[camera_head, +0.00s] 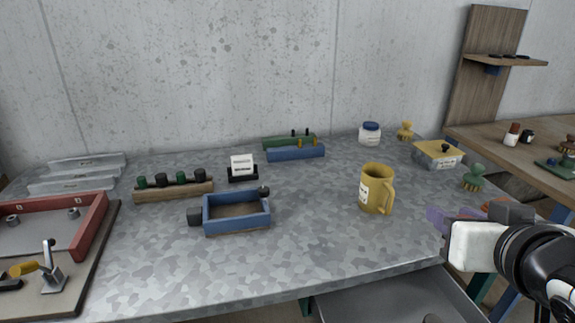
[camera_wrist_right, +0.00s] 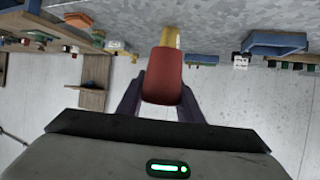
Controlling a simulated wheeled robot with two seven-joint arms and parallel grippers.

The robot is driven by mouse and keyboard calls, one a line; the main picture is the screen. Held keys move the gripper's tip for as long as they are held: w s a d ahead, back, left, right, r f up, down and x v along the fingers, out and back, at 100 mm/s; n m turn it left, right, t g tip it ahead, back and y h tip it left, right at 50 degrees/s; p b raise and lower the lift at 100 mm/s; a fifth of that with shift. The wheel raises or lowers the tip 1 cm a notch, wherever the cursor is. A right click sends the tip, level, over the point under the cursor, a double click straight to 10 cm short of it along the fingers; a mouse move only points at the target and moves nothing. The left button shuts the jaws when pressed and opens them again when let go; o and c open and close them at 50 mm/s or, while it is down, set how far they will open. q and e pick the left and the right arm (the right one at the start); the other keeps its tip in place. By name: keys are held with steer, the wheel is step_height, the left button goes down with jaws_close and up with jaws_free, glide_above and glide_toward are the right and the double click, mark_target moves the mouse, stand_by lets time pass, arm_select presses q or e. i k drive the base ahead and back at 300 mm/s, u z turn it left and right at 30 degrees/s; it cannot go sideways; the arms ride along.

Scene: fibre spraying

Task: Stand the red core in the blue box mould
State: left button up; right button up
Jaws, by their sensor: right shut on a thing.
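The blue box mould (camera_head: 207,216) is an open-topped rectangular frame on the grey table, left of centre in the head view. It also shows upside down at the upper right of the right wrist view (camera_wrist_right: 275,43). My right gripper (camera_head: 455,214) is at the right front edge of the table, well right of the mould. In the right wrist view its purple fingers (camera_wrist_right: 160,98) are shut on the red core (camera_wrist_right: 162,78), a tapered red piece. The core is hard to make out in the head view. My left gripper is not in view.
A yellow mug (camera_head: 374,188) stands between my right gripper and the mould. Behind the mould are a wooden rack (camera_head: 172,190) with several dark knobs and a white-card stand (camera_head: 242,168). A red-framed tray (camera_head: 92,232) is at left. The table's front middle is clear.

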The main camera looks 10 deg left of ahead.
mark_target(249, 213)
steer(key=u, duration=0.55)
steer(key=k, duration=0.65)
steer(key=u, duration=0.8)
steer(key=i, duration=0.7)
steer(key=z, duration=0.85)
steer(key=i, duration=0.9)
steer(key=z, duration=0.2)
